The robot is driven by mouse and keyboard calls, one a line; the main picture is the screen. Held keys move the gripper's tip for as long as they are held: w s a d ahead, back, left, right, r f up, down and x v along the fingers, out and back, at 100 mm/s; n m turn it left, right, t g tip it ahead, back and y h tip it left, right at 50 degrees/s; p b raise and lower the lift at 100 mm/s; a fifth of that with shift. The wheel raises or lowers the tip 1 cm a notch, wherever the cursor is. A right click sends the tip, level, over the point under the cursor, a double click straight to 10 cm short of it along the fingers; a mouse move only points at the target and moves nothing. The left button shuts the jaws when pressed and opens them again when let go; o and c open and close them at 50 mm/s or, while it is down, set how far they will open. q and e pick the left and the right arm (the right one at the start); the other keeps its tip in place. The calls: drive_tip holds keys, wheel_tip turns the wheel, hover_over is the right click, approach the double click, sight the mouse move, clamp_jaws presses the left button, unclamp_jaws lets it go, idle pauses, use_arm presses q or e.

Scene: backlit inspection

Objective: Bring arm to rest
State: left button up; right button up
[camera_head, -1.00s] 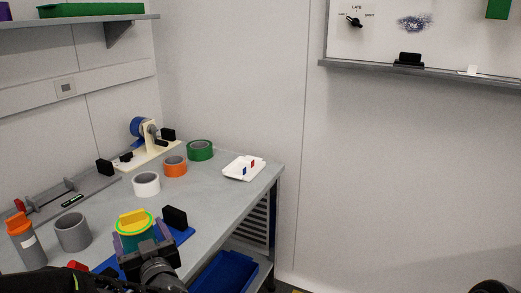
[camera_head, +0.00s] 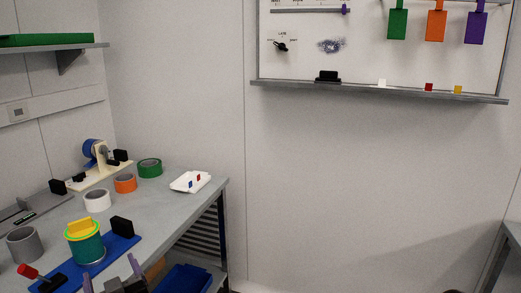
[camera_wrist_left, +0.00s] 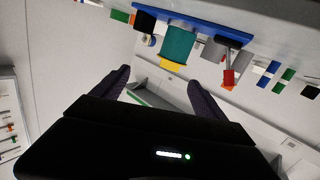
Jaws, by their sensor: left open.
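My left gripper (camera_head: 112,276) shows at the bottom edge of the head view, its two purple fingers apart with nothing between them. The wrist view shows the same open, empty fingers (camera_wrist_left: 158,77). A teal cylinder with a yellow top (camera_head: 84,243) stands upright on a blue plate (camera_head: 122,247), apart from the fingers and beyond them. The cylinder also shows in the wrist view (camera_wrist_left: 178,45), where the bench scene appears upside down. Most of my left arm is out of the head view. My right gripper is not in view.
The grey bench (camera_head: 165,216) carries a red-tipped lever (camera_head: 28,271), a grey ring (camera_head: 22,245), and white (camera_head: 97,200), orange (camera_head: 125,184) and green (camera_head: 149,168) rolls. A white tray (camera_head: 188,182) is near its right edge. A blue bin (camera_head: 185,279) sits below. Floor space right of the bench looks clear.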

use_arm(q)
drive_tip(key=d+f+m+g+h+p, duration=0.4)
drive_tip(key=d+f+h, duration=0.7)
drive_tip(key=d+f, duration=0.8)
drive_tip(key=s+d+f+m+g+h+p, duration=0.1)
drive_tip(key=s+d+f+g, duration=0.3)
drive_tip(key=s+f, duration=0.4)
drive_tip(key=s+d+f+m+g+h+p, duration=0.2)
drive_tip(key=s+d+f+g, duration=0.3)
drive_tip(key=s, duration=1.1)
wheel_tip(320, 180, down, 3)
drive_tip(key=shift+s+d+r+h+p, duration=0.1)
drive_tip(key=shift+s+d+h+p, duration=0.1)
drive_tip(key=shift+d+h+p, duration=0.3)
drive_tip(key=shift+a, duration=0.15)
